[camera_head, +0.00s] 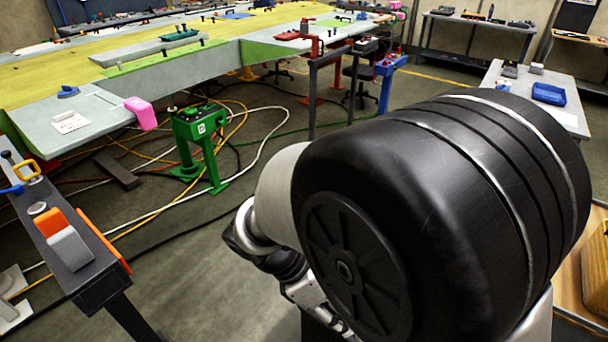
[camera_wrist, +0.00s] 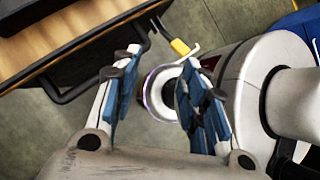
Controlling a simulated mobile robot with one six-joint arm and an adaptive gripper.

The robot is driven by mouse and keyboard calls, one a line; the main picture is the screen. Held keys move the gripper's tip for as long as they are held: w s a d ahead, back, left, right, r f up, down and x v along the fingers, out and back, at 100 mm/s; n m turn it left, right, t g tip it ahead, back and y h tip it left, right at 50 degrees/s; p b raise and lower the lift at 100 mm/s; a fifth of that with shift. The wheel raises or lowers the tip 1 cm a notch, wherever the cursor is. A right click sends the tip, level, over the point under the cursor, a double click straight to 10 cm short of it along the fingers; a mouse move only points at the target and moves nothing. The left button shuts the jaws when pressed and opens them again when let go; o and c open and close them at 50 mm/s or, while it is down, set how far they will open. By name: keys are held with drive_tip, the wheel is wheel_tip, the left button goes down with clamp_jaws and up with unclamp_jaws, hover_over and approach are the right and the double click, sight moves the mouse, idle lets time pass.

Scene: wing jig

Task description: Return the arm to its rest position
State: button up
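My arm fills the right half of the head view, with a large black ribbed joint close to the camera. It looks folded, with its lower part hanging beside my body. Part of the wrist and my gripper (camera_head: 308,298) shows low behind the black joint, and the rest is hidden. In the wrist view my gripper (camera_wrist: 160,100) has its two blue-padded fingers apart, with nothing held between them. A round white and dark part shows beyond the gap. White and black parts of my own body are close to the right finger.
The wing jig (camera_head: 170,75) stretches across the upper left. A green stand (camera_head: 200,140) and loose cables lie on the floor. A dark rail (camera_head: 75,265) stands at left. A wood-topped cart (camera_wrist: 50,35) with a black handle is close by in the wrist view.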

drive_tip(key=s+d+r+m+t+y, duration=0.3)
drive_tip(key=r+m, duration=0.3)
drive_tip(key=m, duration=0.4)
drive_tip(key=s+d+r+m+t+y, duration=0.3)
drive_tip(key=r+m, duration=0.4)
drive_tip(key=m, duration=0.3)
drive_tip(key=shift+s+d+y, duration=0.35)
drive_tip(key=shift+s+y, duration=0.35)
drive_tip(key=shift+s, duration=0.6)
drive_tip(key=shift+c, duration=0.2)
